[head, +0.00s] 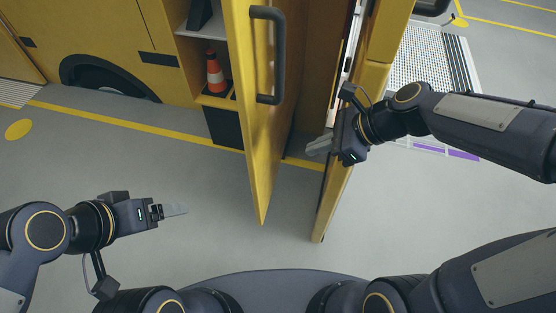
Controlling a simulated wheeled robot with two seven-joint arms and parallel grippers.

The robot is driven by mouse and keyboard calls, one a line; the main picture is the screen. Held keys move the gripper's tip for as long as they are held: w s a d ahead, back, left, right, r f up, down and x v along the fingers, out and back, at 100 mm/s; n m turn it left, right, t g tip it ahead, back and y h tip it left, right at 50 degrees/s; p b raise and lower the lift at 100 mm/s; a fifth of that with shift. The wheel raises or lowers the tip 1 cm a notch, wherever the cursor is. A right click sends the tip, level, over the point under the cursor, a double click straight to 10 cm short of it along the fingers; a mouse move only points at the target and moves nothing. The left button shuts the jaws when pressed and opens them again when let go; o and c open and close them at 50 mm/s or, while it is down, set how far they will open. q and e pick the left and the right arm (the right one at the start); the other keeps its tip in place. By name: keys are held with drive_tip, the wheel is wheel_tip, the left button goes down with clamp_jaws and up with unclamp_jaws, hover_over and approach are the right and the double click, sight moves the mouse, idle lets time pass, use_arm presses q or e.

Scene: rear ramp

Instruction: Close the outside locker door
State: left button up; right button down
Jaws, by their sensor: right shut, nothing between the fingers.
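The yellow locker door (240,100) stands open in the middle of the head view, swung out from the vehicle toward me. A dark bar handle (280,55) is on its right-hand face. The open locker (188,70) shows to its left. My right gripper (318,146) is shut and empty, to the right of this door and apart from its handle, in front of a second yellow panel. Whether it touches that panel is unclear. My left gripper (176,210) is over the floor, left of the door's lower end; its finger gap is not visible.
The second yellow panel (372,75) stands open at right, partly hidden by my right arm. An orange cone (215,75) stands inside the locker. A ribbed metal ramp (428,58) lies at upper right. Grey floor (130,170) at left is clear.

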sight(257, 160)
drive_tip(key=shift+w+a+r+b+x, duration=0.15)
drive_tip(key=shift+a+r+b+x, duration=0.3)
drive_tip(key=shift+x, duration=1.6)
drive_tip(key=shift+w+a+r+b+x, duration=0.1)
drive_tip(key=shift+a+r+b+x, duration=0.35)
drive_tip(key=shift+x, duration=1.65)
drive_tip(key=shift+w+a+r+b+x, duration=0.15)
drive_tip(key=shift+b+x, duration=0.55)
drive_tip(key=shift+x, duration=1.35)
